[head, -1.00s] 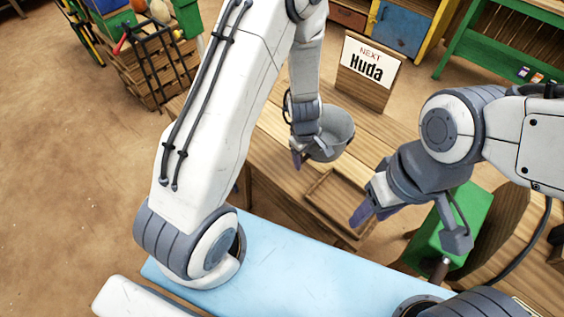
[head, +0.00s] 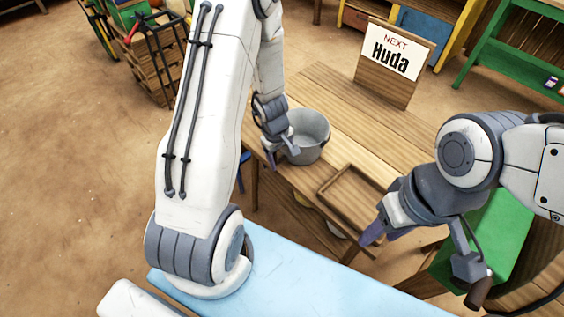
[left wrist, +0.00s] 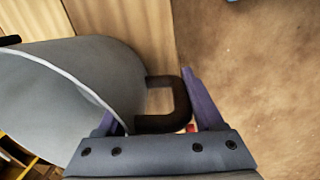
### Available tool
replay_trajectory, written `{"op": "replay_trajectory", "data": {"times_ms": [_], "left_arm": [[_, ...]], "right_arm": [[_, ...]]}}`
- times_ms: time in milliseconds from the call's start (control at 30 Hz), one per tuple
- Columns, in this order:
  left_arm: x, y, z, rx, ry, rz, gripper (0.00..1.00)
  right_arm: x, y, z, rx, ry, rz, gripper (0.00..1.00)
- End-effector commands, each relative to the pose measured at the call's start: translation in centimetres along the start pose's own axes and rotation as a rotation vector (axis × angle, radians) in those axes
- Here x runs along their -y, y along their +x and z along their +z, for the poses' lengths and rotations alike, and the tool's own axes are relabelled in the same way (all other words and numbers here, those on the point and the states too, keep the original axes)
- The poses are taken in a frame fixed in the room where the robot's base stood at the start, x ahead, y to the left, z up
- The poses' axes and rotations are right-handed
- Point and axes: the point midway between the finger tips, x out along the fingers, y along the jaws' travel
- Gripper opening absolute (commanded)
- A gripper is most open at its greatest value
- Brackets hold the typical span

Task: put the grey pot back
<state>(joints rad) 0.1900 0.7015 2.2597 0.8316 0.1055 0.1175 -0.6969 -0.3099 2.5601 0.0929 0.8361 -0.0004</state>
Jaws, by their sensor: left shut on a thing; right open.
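The grey pot (head: 308,138) is upright over the left part of the wooden table (head: 340,118), left of a shallow wooden tray. I cannot tell whether its base touches the tabletop. My left gripper (head: 280,158) is at the pot's left side, shut on its dark handle (left wrist: 178,105). The left wrist view shows the pot's wall and rim (left wrist: 95,75) left of the fingers (left wrist: 155,115). Part of the handle and one finger are hidden. My right gripper (head: 372,230) is open and empty near the table's front edge, just right of the tray.
The shallow wooden tray (head: 322,190) lies near the table's front edge and looks empty. A sign reading "NEXT Huda" (head: 392,60) stands at the back. A green box (head: 505,235) is at the right. The tabletop between pot and sign is clear.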

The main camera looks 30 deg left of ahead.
Motion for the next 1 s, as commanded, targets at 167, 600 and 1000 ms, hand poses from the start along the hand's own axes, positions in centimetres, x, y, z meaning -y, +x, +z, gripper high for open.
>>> {"op": "replay_trajectory", "data": {"times_ms": [167, 600, 1000], "left_arm": [[-0.1, 0.0, 0.0, -0.001, 0.0, 0.002, 0.0], [0.0, 0.3, 0.0, -0.001, 0.0, 0.001, 0.99], [-0.1, -2.4, -0.1, -0.001, -0.001, 0.002, 0.99]], "right_arm": [[0.0, 0.0, 0.0, 0.0, 0.0, 0.0, 0.5], [0.0, 0.3, 0.0, 0.0, 0.0, 0.0, 0.5], [0.1, -1.9, -0.1, 0.0, 0.0, 0.0, 0.5]]}}
